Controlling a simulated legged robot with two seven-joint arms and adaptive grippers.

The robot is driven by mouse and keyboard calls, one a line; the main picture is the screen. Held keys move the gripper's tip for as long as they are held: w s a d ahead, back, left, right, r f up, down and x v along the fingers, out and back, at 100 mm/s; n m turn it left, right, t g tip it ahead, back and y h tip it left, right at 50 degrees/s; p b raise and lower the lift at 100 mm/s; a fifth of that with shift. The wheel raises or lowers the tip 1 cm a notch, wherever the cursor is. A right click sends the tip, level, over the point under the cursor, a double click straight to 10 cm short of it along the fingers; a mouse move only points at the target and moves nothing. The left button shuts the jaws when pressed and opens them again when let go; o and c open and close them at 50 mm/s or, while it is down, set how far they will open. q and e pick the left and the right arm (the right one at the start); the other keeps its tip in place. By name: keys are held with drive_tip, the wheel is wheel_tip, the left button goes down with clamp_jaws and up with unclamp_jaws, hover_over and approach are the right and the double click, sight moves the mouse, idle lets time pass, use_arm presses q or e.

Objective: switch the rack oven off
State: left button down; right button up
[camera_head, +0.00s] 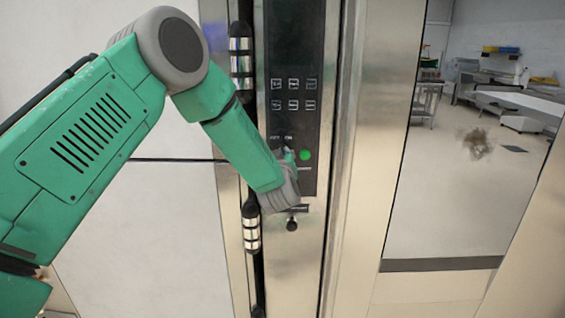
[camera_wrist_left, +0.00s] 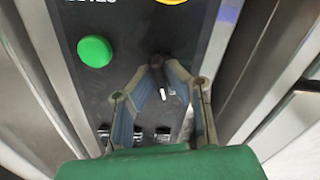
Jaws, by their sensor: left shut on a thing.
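The rack oven's dark control panel (camera_head: 290,105) is in the middle of the head view. A lit green button (camera_head: 305,154) is near its lower end; it also shows at the left of the left wrist view (camera_wrist_left: 94,51). My left gripper (camera_head: 285,155) is at the panel, just left of the green button in the head view. In the left wrist view its fingers (camera_wrist_left: 160,78) are closed in around a small dark switch with a white mark (camera_wrist_left: 167,91). The arm hides the switch in the head view. My right gripper is not in view.
Several square keys (camera_head: 293,94) are higher on the panel. A small dark knob (camera_head: 292,224) is below my wrist. A yellow round part (camera_wrist_left: 172,2) is at the wrist view's top edge. A metal door frame with a glass pane (camera_head: 470,150) is at the right.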

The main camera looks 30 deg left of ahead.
use_arm(q)
drive_tip(key=shift+f+n+b, duration=0.15)
drive_tip(key=shift+n+b, duration=0.6)
drive_tip(key=shift+n, duration=0.45)
drive_tip(key=c, duration=1.6)
unclamp_jaws()
drive_tip(key=shift+s, duration=0.15)
drive_tip(key=v, duration=1.1)
drive_tip(key=shift+s+d, duration=0.25)
drive_tip(key=shift+d, duration=0.05)
